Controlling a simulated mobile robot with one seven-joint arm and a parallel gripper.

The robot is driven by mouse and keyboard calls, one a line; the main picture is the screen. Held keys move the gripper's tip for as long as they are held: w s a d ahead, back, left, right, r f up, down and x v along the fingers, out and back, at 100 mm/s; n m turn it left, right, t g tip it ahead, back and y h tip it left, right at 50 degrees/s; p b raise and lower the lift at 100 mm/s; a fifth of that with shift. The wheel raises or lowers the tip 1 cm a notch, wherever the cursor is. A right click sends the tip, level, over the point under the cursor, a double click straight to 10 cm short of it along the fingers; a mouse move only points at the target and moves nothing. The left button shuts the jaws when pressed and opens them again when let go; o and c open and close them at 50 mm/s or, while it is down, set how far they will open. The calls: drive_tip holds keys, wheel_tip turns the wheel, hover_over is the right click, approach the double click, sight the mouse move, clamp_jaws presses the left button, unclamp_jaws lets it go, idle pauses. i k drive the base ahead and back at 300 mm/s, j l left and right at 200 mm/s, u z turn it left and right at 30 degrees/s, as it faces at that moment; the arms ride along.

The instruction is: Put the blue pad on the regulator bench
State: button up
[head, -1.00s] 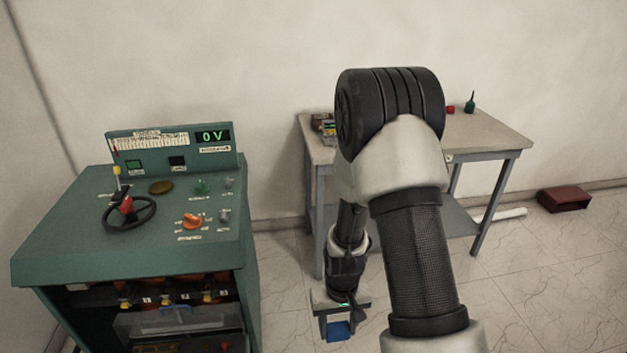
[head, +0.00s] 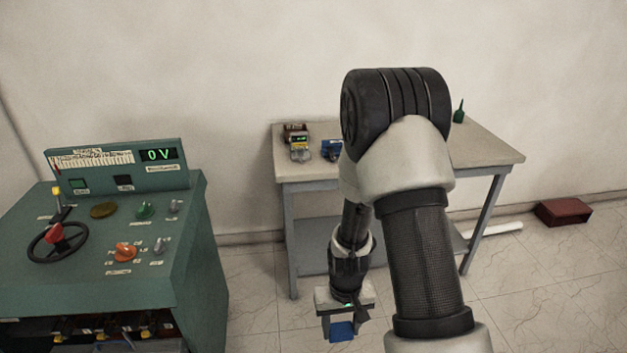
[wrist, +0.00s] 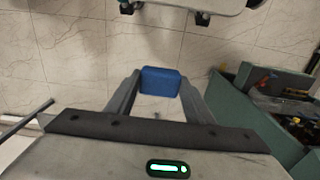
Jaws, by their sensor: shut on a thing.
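The blue pad (head: 342,331) hangs below my gripper (head: 343,318), low over the floor in front of the grey table. In the wrist view the blue pad (wrist: 160,82) sits between the two fingers, and my gripper (wrist: 160,90) is shut on it. The green console (head: 115,245) at the left, with a 0 V display, a handwheel and knobs, appears to be the regulator bench. My gripper is to the right of it, apart from it. The bench's side and open lower shelf also show at the right of the wrist view (wrist: 262,130).
A grey table (head: 300,172) stands against the wall behind my arm, bearing a small meter (head: 298,140), a blue device (head: 331,149) and a green bottle (head: 459,111). A dark red box (head: 562,212) and a white tube (head: 497,229) lie on the floor. Floor shows between bench and table.

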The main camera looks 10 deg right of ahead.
sight(453, 144)
drive_tip(key=i+l, duration=0.45)
drive_tip(key=l, duration=0.15)
drive_tip(key=i+l, duration=0.4)
drive_tip(key=l, duration=0.15)
drive_tip(key=i+l, duration=0.45)
drive_tip(key=l, duration=0.15)
drive_tip(key=i+l, duration=0.1)
drive_tip(key=l, duration=0.2)
drive_tip(key=i+l, duration=0.1)
drive_tip(key=l, duration=0.25)
drive_tip(key=i+l, duration=0.1)
drive_tip(key=l, duration=0.2)
